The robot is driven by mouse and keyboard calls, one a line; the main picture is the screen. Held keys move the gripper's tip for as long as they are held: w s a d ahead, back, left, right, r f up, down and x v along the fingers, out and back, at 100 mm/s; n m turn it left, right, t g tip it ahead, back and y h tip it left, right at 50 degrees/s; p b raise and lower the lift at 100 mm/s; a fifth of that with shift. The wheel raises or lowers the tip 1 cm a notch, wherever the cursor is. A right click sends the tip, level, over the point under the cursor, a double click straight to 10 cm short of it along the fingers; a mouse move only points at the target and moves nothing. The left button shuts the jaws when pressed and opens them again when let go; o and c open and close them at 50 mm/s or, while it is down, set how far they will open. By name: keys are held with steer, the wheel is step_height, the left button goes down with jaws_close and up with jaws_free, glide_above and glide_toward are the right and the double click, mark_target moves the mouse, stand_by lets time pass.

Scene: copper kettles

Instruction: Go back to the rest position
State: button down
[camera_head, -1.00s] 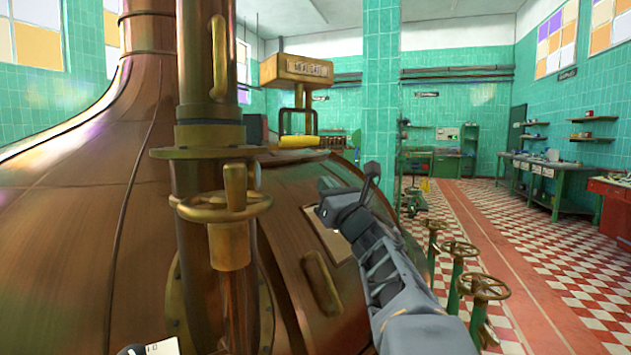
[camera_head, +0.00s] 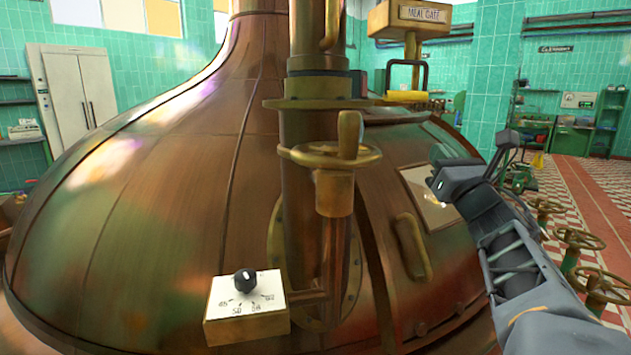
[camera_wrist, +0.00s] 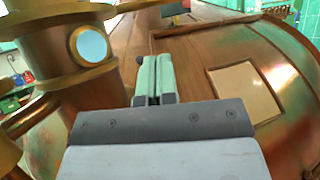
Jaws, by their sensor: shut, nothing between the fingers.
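My gripper (camera_head: 437,170) is raised at the right in the head view, in front of the right side of the large copper kettle (camera_head: 160,190). In the wrist view my gripper (camera_wrist: 155,75) has its two fingers together, with nothing between them. Behind the fingers, the wrist view shows the kettle's curved copper skin and a pale rectangular panel (camera_wrist: 245,92). The same panel (camera_head: 428,198) is partly covered by my gripper in the head view.
A brass handwheel (camera_head: 335,155) sits on the vertical copper pipe, left of my arm. A white dial box (camera_head: 247,305) stands below it. A "MEAL GATE" box (camera_head: 420,16) is above the kettle. Valve wheels (camera_head: 580,238) stand on the right beside the checkered floor.

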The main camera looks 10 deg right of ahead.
steer(key=s+a+f+m+g+p, duration=0.6)
steer(key=a+m+g+p, duration=0.3)
steer(key=m, duration=0.9)
steer(key=s+a+f+m+g+p, duration=0.7)
steer(key=m+p, duration=0.7)
steer(key=m, duration=0.4)
steer(key=s+a+g, duration=0.2)
steer(key=g, duration=0.1)
steer(key=shift+f+g+p, duration=0.25)
steer(key=shift+g+p, duration=0.1)
steer(key=shift+g, duration=0.05)
steer(key=shift+s, duration=0.1)
